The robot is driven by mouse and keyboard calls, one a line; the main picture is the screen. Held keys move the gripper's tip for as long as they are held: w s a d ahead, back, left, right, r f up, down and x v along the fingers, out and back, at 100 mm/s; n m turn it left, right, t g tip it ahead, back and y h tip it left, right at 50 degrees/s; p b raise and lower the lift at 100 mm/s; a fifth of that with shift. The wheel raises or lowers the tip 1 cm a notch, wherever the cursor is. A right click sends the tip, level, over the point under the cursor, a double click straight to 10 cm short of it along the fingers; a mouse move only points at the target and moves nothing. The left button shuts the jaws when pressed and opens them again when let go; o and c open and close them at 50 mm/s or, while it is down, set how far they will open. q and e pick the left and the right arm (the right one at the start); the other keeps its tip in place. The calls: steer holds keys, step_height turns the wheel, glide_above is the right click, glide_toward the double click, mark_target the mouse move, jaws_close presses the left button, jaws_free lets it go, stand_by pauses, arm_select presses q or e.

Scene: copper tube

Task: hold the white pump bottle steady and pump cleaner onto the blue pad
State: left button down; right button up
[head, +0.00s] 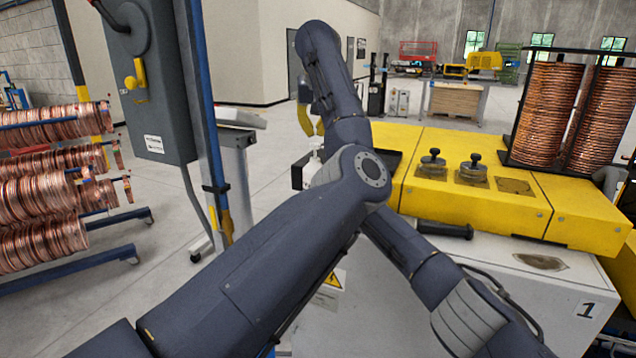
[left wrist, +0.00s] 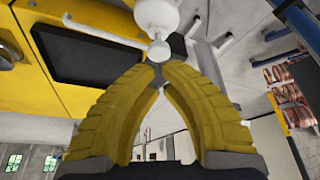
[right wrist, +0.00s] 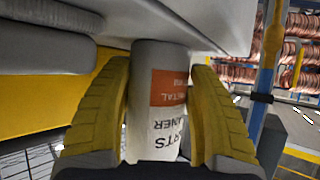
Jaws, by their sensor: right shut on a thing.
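The white pump bottle shows its pump top (head: 314,163) beside my left arm in the head view; my arm hides its body. In the right wrist view the bottle (right wrist: 155,115) has an orange and white label, and my right gripper (right wrist: 160,80) is shut on its sides. My left gripper (head: 312,124) is above the pump, its yellow fingers pointing down. In the left wrist view its fingertips (left wrist: 158,72) are together and empty, close to the white pump head (left wrist: 158,15); I cannot tell if they touch. The blue pad is not visible.
A black tray (head: 391,162) lies by the yellow machine top (head: 480,198), partly behind my arm. A dark handle (head: 445,230) lies at the machine's front. A grey control box (head: 150,90) on a blue post and copper coil racks (head: 55,190) stand left.

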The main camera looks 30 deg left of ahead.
arm_select(q)
steer(key=shift+r, duration=3)
arm_select(e)
steer(key=o, duration=1)
steer(key=shift+c, duration=0.2)
